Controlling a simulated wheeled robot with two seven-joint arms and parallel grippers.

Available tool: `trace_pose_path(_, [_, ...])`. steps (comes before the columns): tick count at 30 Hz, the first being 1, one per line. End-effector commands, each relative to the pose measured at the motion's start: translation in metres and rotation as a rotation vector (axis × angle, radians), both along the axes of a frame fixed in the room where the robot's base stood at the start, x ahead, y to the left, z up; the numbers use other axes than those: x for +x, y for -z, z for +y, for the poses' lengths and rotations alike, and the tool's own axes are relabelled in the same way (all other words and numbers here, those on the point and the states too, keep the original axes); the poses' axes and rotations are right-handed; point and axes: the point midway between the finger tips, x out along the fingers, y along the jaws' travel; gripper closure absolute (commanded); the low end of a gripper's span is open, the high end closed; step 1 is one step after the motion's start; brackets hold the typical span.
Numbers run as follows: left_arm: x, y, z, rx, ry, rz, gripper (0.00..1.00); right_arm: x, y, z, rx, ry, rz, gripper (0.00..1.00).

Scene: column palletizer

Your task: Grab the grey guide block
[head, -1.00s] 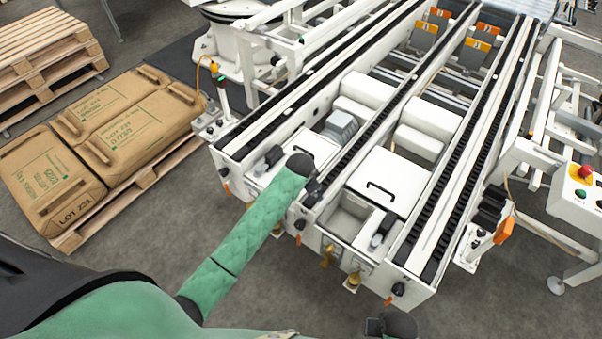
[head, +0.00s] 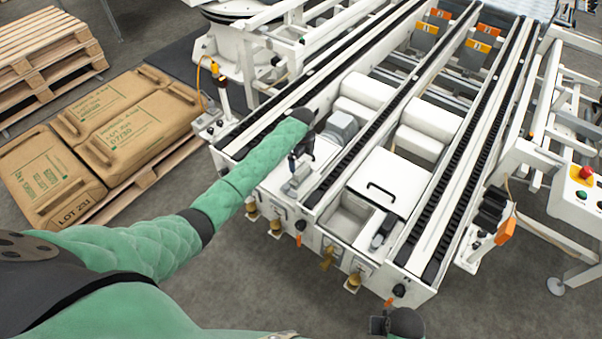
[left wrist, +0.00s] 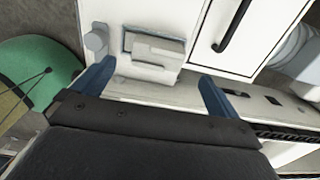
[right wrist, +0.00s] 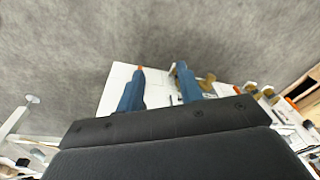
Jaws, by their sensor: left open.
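A light grey block (left wrist: 155,52), which looks like the guide block, sits in a shallow recess on a white machine surface in the left wrist view. My left gripper (left wrist: 157,76) is open, with its two blue fingers spread on either side of the block's near edge and apart from it. In the head view my left gripper (head: 301,153) is over the left bay of the conveyor frame, and the arm and hand hide most of that spot. My right gripper (right wrist: 159,76) is open and empty, its fingers a smaller gap apart, low by the front of the frame.
Conveyor rails (head: 350,150) flank the bay. A white lid (head: 391,184) lies to the right. A pallet of brown sacks (head: 110,130) stands at left.

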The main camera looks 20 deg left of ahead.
Motion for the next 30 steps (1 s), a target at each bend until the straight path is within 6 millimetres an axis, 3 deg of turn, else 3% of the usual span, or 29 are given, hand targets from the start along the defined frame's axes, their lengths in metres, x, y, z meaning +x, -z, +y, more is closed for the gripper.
trace_pose_path(8, [-0.002, 0.019, 0.000, 0.000, -0.002, -0.001, 0.02, -0.003, 0.026, -0.001, -0.003, 0.001, 0.008, 0.64])
trace_pose_path(12, [-0.003, 0.032, 0.001, -0.001, -0.003, 0.000, 0.02, -0.005, 0.055, -0.004, -0.011, 0.000, 0.011, 0.64])
trace_pose_path(18, [-0.004, 0.054, 0.001, 0.000, -0.003, 0.001, 0.02, -0.010, 0.081, -0.007, -0.014, 0.001, 0.012, 0.64])
trace_pose_path(30, [-0.004, 0.065, 0.001, 0.000, -0.002, -0.002, 0.04, -0.012, 0.091, -0.008, -0.015, 0.001, 0.011, 0.64])
